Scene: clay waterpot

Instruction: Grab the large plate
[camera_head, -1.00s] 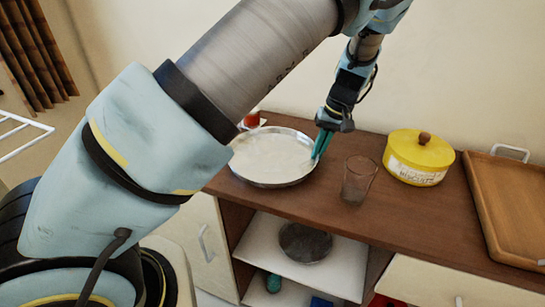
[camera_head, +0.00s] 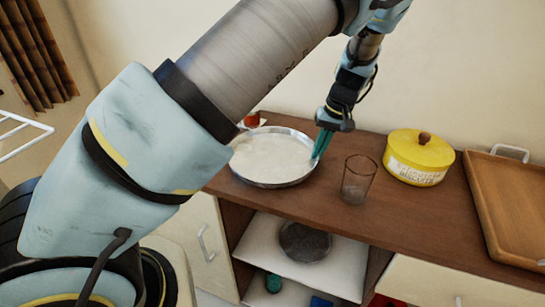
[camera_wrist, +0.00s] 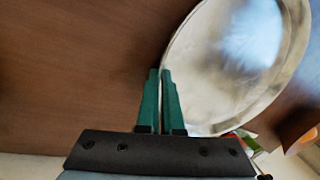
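The large plate (camera_head: 273,157) is round, silvery and shallow, and it lies on the left part of the wooden sideboard top. It also fills the upper right of the wrist view (camera_wrist: 235,60). My gripper (camera_head: 317,155) points down at the plate's right rim. In the wrist view my gripper's two green fingers (camera_wrist: 159,71) are close together, with the rim running between them. They look shut on the rim. The plate looks flat on the top. Part of its left edge is hidden behind my arm in the head view.
A clear glass (camera_head: 358,179) stands just right of the plate. A yellow lidded tin (camera_head: 418,158) and a wooden tray (camera_head: 510,205) are farther right. A red-topped object (camera_head: 251,120) stands behind the plate. A dark round dish (camera_head: 305,242) is on the shelf below. The wall is close behind.

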